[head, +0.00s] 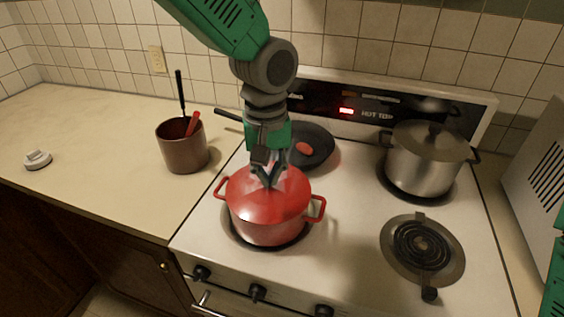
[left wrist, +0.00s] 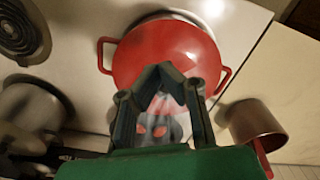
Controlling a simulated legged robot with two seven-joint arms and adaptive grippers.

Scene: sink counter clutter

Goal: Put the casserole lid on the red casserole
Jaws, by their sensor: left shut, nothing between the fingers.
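The red casserole (head: 262,232) stands on the front left burner, with its two side handles showing. The domed red casserole lid (head: 290,190) covers its top and looks level with the rim. The lid also shows in the left wrist view (left wrist: 165,42). My left gripper (head: 269,182) points down over the middle of the lid. Its fingers are together and empty; they also show in the left wrist view (left wrist: 164,72). The fingers hide the lid's centre, so I cannot tell whether they touch it. My right gripper is not in view.
A dark frying pan (head: 318,137) with a reddish item sits behind the casserole. A brown pot (head: 180,153) with utensils and a white object (head: 38,159) are on the left counter.

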